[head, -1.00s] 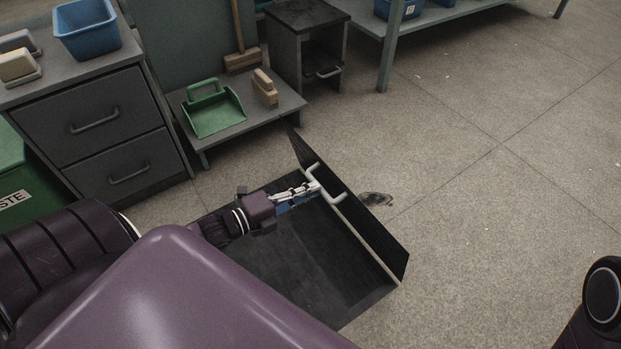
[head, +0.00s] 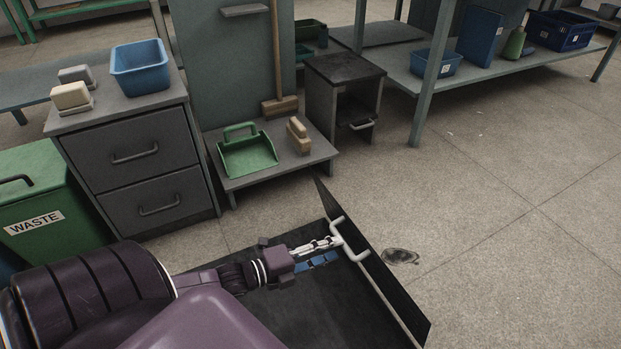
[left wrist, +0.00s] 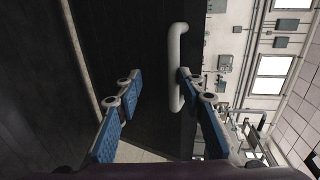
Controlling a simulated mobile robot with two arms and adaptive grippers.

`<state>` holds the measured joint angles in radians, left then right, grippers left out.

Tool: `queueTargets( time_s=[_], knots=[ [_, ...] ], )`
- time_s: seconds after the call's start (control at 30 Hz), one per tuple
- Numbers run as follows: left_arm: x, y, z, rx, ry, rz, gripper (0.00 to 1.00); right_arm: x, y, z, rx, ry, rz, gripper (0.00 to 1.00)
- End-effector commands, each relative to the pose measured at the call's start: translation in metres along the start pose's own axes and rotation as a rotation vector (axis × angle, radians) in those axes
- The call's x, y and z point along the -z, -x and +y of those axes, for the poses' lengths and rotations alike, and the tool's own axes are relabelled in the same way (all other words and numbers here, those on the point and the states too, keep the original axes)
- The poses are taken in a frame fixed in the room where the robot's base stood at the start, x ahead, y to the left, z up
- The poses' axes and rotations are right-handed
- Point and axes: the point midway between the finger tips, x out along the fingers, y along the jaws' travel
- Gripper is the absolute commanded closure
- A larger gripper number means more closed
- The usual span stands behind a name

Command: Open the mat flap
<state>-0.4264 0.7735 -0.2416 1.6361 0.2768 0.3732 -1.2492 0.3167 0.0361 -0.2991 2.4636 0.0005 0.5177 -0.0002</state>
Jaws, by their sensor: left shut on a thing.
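The mat flap (head: 388,276) is a dark panel standing raised and tilted along the right side of a dark mat area (head: 325,312) on the floor. A pale bent handle (head: 362,256) is fixed to the flap; it also shows in the left wrist view (left wrist: 174,62). In the left wrist view the handle lies between the blue-padded fingers (left wrist: 155,80), close to the right one. My right gripper is not in view.
A drawer cabinet (head: 141,160) and a green waste bin (head: 45,195) stand at left. A low shelf with a green dustpan (head: 246,152) is behind the mat, beside a small open cabinet (head: 343,95).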

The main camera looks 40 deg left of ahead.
Motion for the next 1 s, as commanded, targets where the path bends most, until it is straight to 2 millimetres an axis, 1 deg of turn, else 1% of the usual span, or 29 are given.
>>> queueTargets(
  time_s=[0.03, 0.17, 0.4, 0.6, 0.8, 1.0],
  knots=[
    [0.005, 0.008, 0.008, -0.015, 0.002, 0.006, 0.71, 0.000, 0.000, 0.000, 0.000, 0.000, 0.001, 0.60],
    [0.005, 0.028, 0.006, -0.011, 0.001, 0.006, 0.71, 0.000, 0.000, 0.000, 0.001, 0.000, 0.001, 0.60],
    [0.004, 0.068, 0.001, -0.003, 0.000, 0.004, 0.71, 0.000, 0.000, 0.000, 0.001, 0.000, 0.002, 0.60],
    [0.003, 0.096, -0.001, 0.004, -0.001, 0.001, 0.71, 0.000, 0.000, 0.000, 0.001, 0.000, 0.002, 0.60],
    [0.003, 0.111, -0.003, 0.007, -0.002, 0.001, 0.71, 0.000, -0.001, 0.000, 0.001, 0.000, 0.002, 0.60],
    [0.003, 0.113, -0.003, 0.008, -0.003, 0.001, 0.71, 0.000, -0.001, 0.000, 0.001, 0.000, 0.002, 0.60]
  ],
)
